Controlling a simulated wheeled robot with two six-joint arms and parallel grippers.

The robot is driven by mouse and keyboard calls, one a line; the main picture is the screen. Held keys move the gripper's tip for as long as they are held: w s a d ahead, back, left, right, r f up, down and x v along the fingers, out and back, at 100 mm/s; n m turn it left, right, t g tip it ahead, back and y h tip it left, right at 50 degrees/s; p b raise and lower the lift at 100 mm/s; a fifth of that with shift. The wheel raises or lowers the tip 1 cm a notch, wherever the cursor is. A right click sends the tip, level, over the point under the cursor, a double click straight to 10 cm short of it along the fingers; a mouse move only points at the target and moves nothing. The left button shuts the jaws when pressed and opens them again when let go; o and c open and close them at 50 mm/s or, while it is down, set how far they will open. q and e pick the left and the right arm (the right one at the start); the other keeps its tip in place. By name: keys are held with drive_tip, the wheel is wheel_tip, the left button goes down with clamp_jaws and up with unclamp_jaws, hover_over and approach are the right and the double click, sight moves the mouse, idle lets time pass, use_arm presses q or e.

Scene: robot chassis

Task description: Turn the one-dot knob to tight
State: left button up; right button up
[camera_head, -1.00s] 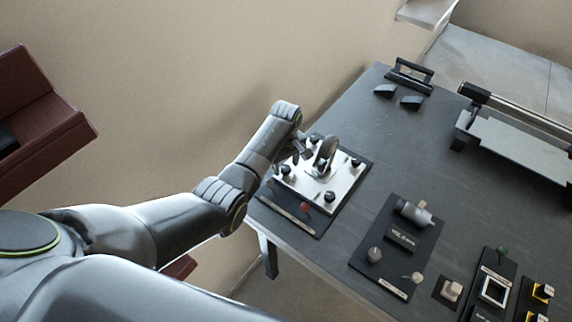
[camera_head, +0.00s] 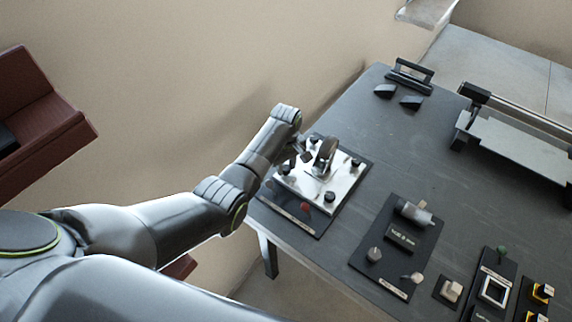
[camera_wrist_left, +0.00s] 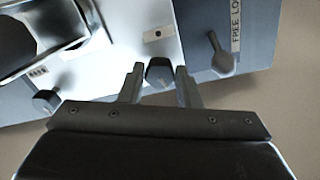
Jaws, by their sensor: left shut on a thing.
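The one-dot knob (camera_wrist_left: 159,72) is a small black knob on a pale metal plate. A label with one dot (camera_wrist_left: 158,35) lies just above it in the left wrist view. My left gripper (camera_wrist_left: 160,78) has one finger on each side of this knob and is shut on it. The knob's pointing direction and any tight mark cannot be made out. My right gripper is not in view.
A round upright metal fixture (camera_head: 325,154) stands on the plate close to the gripper. A several-dot knob (camera_wrist_left: 45,100) and a lever (camera_wrist_left: 222,56) beside a label flank the held knob. Other panels (camera_head: 396,243) and a long rail device (camera_head: 520,145) share the dark table (camera_head: 400,140).

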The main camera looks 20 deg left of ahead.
use_arm(q)
drive_tip(key=m+p, duration=0.1)
drive_tip(key=m, duration=0.1)
drive_tip(key=shift+r+m+p, duration=0.15)
drive_tip(key=shift+m+p, duration=0.15)
drive_tip(key=m+p, duration=0.1)
drive_tip(key=m, duration=0.3)
drive_tip(key=shift+m+p, duration=0.3)
drive_tip(key=shift+p, duration=0.05)
drive_tip(key=m+p, duration=0.1)
drive_tip(key=m, duration=0.3)
drive_tip(key=shift+a+m+p, duration=0.1)
drive_tip(key=shift+m+p, duration=0.2)
drive_tip(key=shift+m, duration=1.7)
drive_tip(key=o, duration=1)
